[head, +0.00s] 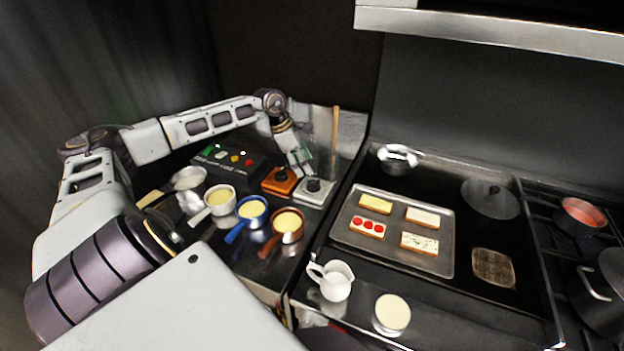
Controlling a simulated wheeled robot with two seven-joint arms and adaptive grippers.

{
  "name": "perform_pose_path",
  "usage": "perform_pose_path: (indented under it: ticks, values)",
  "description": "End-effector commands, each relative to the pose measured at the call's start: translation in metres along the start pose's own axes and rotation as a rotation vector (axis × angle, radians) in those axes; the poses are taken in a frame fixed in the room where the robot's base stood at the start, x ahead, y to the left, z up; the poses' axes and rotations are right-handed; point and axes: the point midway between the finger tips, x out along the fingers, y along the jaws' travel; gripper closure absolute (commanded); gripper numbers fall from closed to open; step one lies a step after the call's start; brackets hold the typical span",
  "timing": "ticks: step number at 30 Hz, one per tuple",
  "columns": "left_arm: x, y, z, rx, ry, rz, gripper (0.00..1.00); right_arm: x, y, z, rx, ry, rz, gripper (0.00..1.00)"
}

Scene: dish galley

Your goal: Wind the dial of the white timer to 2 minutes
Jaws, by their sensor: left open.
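The white timer (315,193) sits on the dark counter left of the tray, a flat pale box with a dark dial (313,184) on top. The dial's setting is too small to read. My left gripper (303,170) is open and points down just above and behind the white timer, close to its dial. I cannot tell whether the fingers touch the dial. An orange timer (280,181) with a dark dial stands directly left of the white one. My right gripper is not in view.
A dark box with coloured buttons (232,160) lies left of the timers. White, blue and brown pans (287,224) stand in front. A metal tray (440,268) with topped slices is right. A white jug (336,281) is nearer. A wooden stick (335,130) rises behind the timer.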

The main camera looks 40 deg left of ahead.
Motion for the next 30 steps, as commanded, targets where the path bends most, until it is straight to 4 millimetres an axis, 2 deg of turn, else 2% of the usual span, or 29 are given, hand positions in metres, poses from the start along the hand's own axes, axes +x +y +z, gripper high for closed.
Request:
perform_pose_path:
  ticks: [21,30]
  values:
    - [0.059,0.0,0.001,-0.001,-0.002,-0.002,0.42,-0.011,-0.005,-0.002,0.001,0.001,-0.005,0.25]
    - [0.077,0.0,0.0,-0.001,0.0,0.001,0.42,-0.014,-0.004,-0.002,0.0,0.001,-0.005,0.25]
